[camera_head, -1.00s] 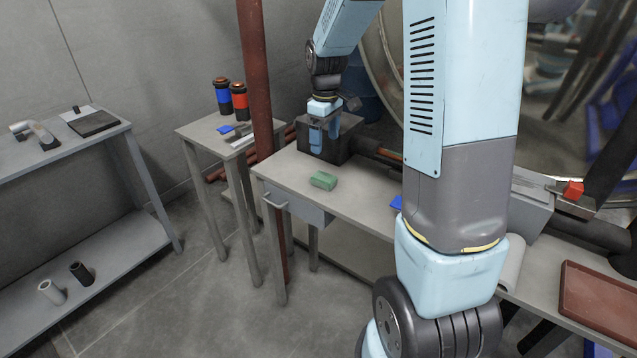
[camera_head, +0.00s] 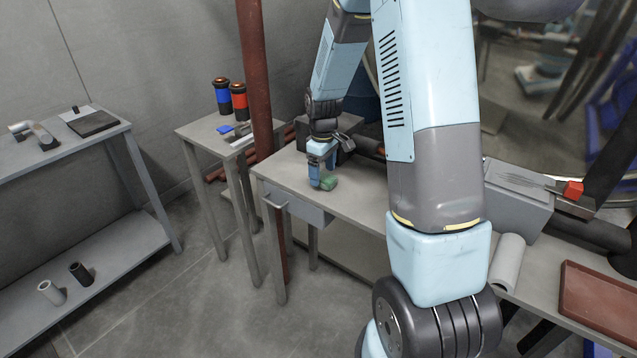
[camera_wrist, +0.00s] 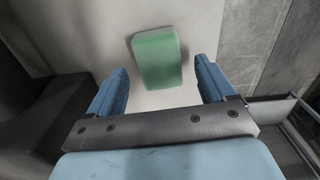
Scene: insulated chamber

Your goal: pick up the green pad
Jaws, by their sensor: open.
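The green pad (camera_head: 329,183) lies on the grey table (camera_head: 290,170). In the head view my gripper hides part of it. My gripper (camera_head: 322,180) points down at the pad, close to it. In the wrist view the green pad (camera_wrist: 158,58) lies flat, slightly tilted, with its near end between the two blue fingers and the rest beyond them. My gripper (camera_wrist: 163,84) is open there, with a gap between each finger and the pad.
A dark grey box (camera_head: 300,130) stands behind my gripper on the table. A red pipe (camera_head: 256,80) rises at the table's left. A paper roll (camera_head: 507,262) and a red-brown tray (camera_head: 600,300) lie to the right.

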